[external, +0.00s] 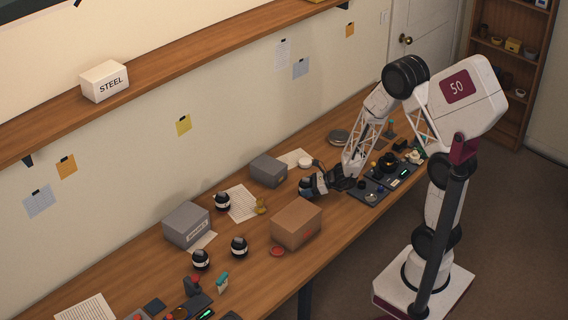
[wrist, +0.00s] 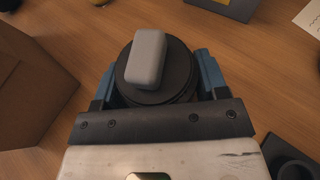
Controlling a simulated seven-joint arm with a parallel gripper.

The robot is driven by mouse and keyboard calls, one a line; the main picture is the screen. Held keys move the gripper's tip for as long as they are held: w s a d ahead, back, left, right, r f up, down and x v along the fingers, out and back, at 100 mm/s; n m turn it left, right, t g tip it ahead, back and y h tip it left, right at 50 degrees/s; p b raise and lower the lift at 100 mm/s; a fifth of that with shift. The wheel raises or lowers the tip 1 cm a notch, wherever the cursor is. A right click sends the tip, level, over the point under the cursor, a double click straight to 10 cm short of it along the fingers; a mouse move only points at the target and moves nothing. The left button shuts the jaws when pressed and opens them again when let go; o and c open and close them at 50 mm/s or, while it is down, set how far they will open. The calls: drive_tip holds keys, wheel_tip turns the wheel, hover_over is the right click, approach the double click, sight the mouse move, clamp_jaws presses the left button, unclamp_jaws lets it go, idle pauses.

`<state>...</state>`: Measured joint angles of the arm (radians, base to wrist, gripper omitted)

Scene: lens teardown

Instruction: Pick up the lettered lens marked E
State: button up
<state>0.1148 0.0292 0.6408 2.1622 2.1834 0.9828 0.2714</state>
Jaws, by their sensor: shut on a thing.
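My gripper (external: 322,184) is shut on a dark round lens (external: 306,187) beside the brown box. In the wrist view, the blue-padded fingers of my gripper (wrist: 156,78) sit on either side of the black lens (wrist: 178,82). A grey rounded block shape (wrist: 147,58) covers part of its top face. I cannot read a letter on the held lens. Three similar black lenses with white bands stand apart on the table: one by the paper (external: 222,201), one in front (external: 239,247) and one by the grey box (external: 200,260). Their letters are too small to read.
A brown box (external: 296,224) stands close to my gripper and shows at left in the wrist view (wrist: 28,90). Grey boxes stand at the left (external: 187,225) and behind (external: 268,170). A red dish (external: 277,251) lies in front. Dark trays (external: 369,191) lie to the right.

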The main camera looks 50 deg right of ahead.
sight(310, 181)
drive_tip(key=shift+r, duration=0.6)
drive_tip(key=shift+s+r, duration=0.2)
drive_tip(key=shift+r, duration=0.3)
drive_tip(key=shift+s+r, duration=0.2)
drive_tip(key=shift+r, duration=0.3)
drive_tip(key=s, duration=0.5)
drive_tip(key=s+r, duration=0.1)
drive_tip(key=s, duration=0.4)
drive_tip(key=s+d, duration=0.1)
drive_tip(key=s, duration=0.4)
drive_tip(key=shift+d+r, duration=0.1)
drive_tip(key=shift+r, duration=0.05)
drive_tip(key=shift+s, duration=0.1)
